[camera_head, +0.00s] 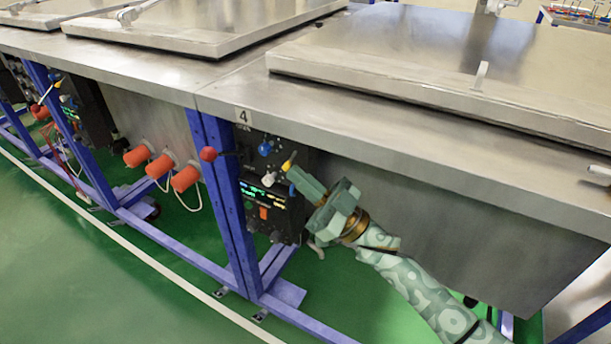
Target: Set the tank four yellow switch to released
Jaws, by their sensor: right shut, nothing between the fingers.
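Tank four (440,225) is a steel tank with a "4" label (243,116) at its left corner. Its black control panel (262,182) hangs under the rim, with a lit green display. The yellow switch (288,163) is a small yellow tip at the panel's upper right. My right gripper (293,175) is shut and empty, its fingertips at or just below the yellow switch. I cannot tell whether they touch. The switch's exact setting is too small to read. My left gripper is out of view.
A blue knob (265,149), a white knob (268,179) and a red-ball lever (208,154) sit close by on or beside the panel. Blue frame posts (222,190) stand left of it. The tank rim (350,130) overhangs above. Green floor (70,270) is open in front.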

